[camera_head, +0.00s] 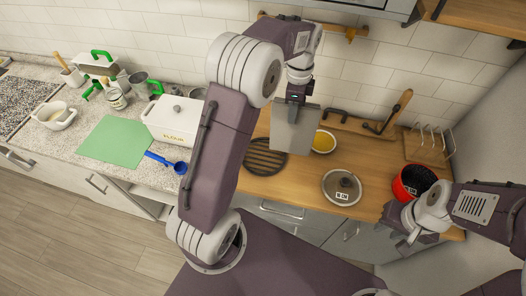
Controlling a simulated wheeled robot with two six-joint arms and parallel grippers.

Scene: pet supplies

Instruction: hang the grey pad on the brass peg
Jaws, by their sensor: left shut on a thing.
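The grey pad (293,131) is a flat, roughly square sheet hanging upright in the air above the wooden counter. My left gripper (297,97) is shut on its top edge. A brass-coloured rail with peg-like parts (350,32) is on the tiled wall, above and to the right of the pad; my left wrist hides part of it. The pad is apart from the rail. My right gripper (396,230) is low at the right, in front of the counter edge, its fingers apart and empty.
A wire rack (428,143) stands at right.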

